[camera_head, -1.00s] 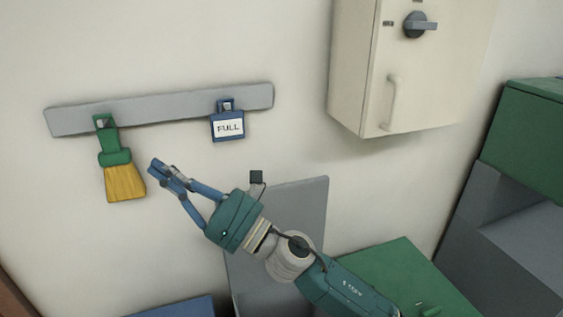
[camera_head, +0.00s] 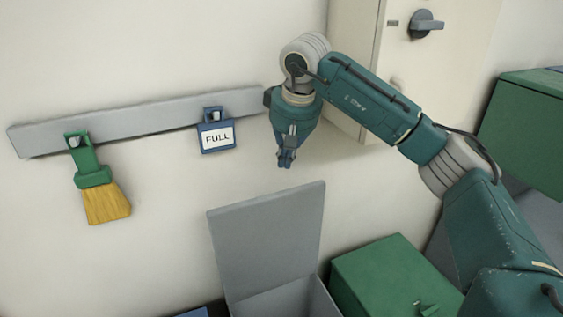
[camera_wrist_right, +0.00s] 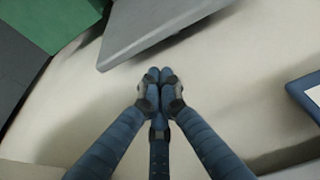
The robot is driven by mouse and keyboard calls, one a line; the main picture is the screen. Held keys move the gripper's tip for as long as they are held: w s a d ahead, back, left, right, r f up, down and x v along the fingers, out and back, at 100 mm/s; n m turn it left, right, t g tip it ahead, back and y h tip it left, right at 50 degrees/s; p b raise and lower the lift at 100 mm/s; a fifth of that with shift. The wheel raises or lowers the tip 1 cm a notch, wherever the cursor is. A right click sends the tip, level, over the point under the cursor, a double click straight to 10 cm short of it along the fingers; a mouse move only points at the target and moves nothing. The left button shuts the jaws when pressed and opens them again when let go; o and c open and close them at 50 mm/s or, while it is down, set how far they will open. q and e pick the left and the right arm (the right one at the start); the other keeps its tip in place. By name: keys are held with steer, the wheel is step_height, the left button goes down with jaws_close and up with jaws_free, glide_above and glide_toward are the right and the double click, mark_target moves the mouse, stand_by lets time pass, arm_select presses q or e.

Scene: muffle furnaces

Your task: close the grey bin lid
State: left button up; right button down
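The grey bin lid (camera_head: 268,238) stands open and upright against the wall, above the open grey bin (camera_head: 290,300). My right gripper (camera_head: 285,163) points down above the lid's top edge, close to the wall, and holds nothing. In the right wrist view the fingers of this gripper (camera_wrist_right: 158,75) are together at their tips. The lid (camera_wrist_right: 165,25) shows there just beyond the fingertips, with a gap between. My left gripper is not in view.
A green box (camera_head: 390,280) stands right of the bin. A cream wall cabinet (camera_head: 350,60) is behind my right arm. A grey rail (camera_head: 150,120) carries a green brush (camera_head: 100,190) and a blue FULL tag (camera_head: 216,135). A larger green-topped bin (camera_head: 530,120) is at the far right.

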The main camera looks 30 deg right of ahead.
arm_select(q)
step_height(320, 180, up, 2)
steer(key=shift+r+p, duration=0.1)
steer(key=shift+p, duration=0.8)
arm_select(e)
steer(key=x, duration=0.8)
steer(key=shift+w+f, duration=0.1)
steer(key=shift+f, duration=0.05)
